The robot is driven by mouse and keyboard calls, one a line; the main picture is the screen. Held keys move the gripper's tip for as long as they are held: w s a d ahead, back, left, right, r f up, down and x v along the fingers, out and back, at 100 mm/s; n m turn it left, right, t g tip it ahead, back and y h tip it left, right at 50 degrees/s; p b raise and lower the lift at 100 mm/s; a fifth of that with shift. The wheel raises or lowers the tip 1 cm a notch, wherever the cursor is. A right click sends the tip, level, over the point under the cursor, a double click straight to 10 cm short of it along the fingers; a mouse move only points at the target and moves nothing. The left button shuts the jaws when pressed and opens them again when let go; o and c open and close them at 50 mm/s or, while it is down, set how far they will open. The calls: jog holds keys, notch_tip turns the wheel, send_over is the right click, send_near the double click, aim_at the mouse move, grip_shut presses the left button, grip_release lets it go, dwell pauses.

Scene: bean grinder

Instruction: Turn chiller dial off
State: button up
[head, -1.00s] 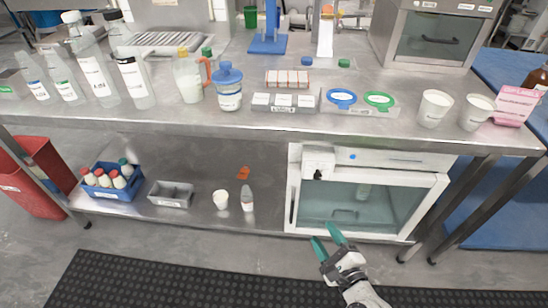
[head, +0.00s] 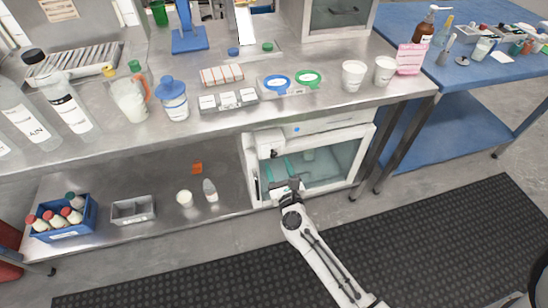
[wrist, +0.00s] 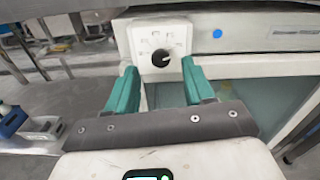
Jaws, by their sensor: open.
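The chiller (head: 318,158) is a white cabinet with a glass door on the lower shelf, under the steel bench. Its dial (wrist: 160,57) is a black knob on a white plate with printed marks around it, at the chiller's upper left. The dial's pointer direction is too small to read. My gripper (wrist: 156,88) has two green fingers, open and empty. In the wrist view the fingers stand left and right, just below the dial, with the knob between them in the picture. In the head view my gripper (head: 278,170) is in front of the chiller's left side.
A blue crate of bottles (head: 62,220), a grey bin (head: 133,209), a white cup (head: 185,198) and a small bottle (head: 210,190) stand on the lower shelf left of the chiller. The bench edge overhangs above. The floor in front has a black mat (head: 420,240).

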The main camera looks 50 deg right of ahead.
aim_at(274, 157)
jog(key=shift+x, duration=1.9)
jog(key=shift+c, duration=0.2)
grip_shut()
